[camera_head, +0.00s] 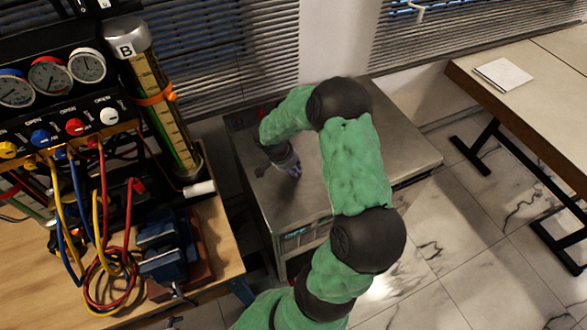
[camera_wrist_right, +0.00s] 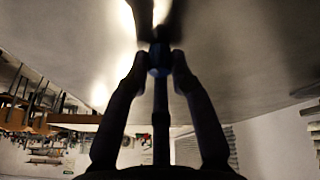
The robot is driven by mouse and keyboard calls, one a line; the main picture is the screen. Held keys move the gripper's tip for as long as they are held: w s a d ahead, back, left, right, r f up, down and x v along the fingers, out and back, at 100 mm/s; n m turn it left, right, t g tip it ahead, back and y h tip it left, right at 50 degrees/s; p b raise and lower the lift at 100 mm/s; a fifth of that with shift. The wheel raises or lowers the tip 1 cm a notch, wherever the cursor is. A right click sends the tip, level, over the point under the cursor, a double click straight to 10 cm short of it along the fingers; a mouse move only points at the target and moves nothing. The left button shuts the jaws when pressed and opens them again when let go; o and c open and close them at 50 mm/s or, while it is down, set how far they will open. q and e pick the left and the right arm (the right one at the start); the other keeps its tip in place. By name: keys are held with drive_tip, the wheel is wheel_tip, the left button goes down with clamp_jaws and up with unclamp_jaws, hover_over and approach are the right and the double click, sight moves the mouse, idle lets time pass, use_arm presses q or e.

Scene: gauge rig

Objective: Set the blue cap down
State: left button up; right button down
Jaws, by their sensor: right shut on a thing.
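My right gripper (camera_head: 292,170) is low over the grey metal top of a cabinet (camera_head: 395,150), with its fingers pointing down and to the right. In the right wrist view its fingers (camera_wrist_right: 159,62) are shut on the small dark blue cap (camera_wrist_right: 158,58). The cap sits between the fingertips, close to the metal surface. I cannot tell whether it touches the surface. In the head view the fingers mostly hide the cap. My left gripper cannot be made out.
A wooden bench at left carries gauges (camera_head: 50,76), a cylinder marked B (camera_head: 155,95), coloured hoses (camera_head: 100,265) and a blue vise (camera_head: 163,250). A small red thing (camera_head: 262,113) is at the cabinet's back. The cabinet top's right side is clear. A table (camera_head: 550,85) stands at right.

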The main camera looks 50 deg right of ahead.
drive_tip(key=shift+f, duration=0.15)
drive_tip(key=c, duration=1.1)
unclamp_jaws()
drive_tip(key=shift+r, duration=0.35)
drive_tip(key=p+v, duration=0.2)
drive_tip(key=v, duration=0.9)
drive_tip(key=shift+w+a+r, duration=0.1)
drive_tip(key=shift+a+r, duration=0.1)
drive_tip(key=shift+r, duration=0.1)
